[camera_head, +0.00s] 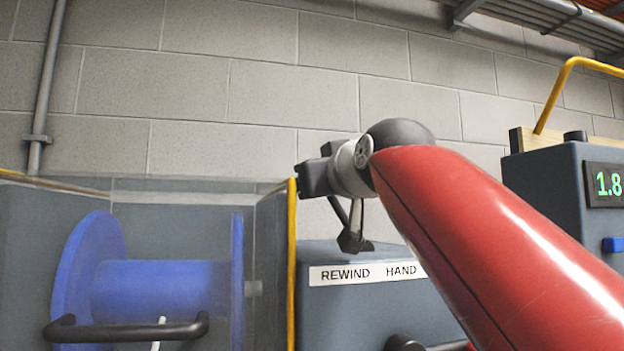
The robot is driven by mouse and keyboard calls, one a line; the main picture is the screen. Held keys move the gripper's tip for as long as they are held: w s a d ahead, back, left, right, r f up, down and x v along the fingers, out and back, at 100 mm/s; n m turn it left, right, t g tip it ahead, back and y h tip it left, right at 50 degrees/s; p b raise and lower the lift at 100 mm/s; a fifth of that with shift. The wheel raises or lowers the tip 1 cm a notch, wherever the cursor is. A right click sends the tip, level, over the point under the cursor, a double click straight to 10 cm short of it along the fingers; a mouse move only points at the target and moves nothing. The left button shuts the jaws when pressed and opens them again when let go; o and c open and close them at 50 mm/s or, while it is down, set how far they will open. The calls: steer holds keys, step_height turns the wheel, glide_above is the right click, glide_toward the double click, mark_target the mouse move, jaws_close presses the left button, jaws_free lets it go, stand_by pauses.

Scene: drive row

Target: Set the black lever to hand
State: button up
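A white label (340,274) reading REWIND on the left and HAND on the right is on the grey housing (345,318) at the centre. Below the label, at the bottom edge of the picture, a black part (405,343) that looks like the lever shows only its top. A dark bar runs right from it towards my red arm, and the rest is cut off or hidden. My gripper (352,243) hangs above the housing with its dark fingers down, over the label. It appears apart from the lever and holds nothing visible. Its finger gap is unclear from this side.
A clear guard with a yellow edge (291,270) and a black bar handle (125,331) stands left, around a blue spool (160,290). A dark grey box with a green display (608,184) and blue button (613,244) stands right. A block wall is behind.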

steer(key=shift+w+a, duration=0.1)
steer(key=shift+w, duration=0.25)
jaws_close()
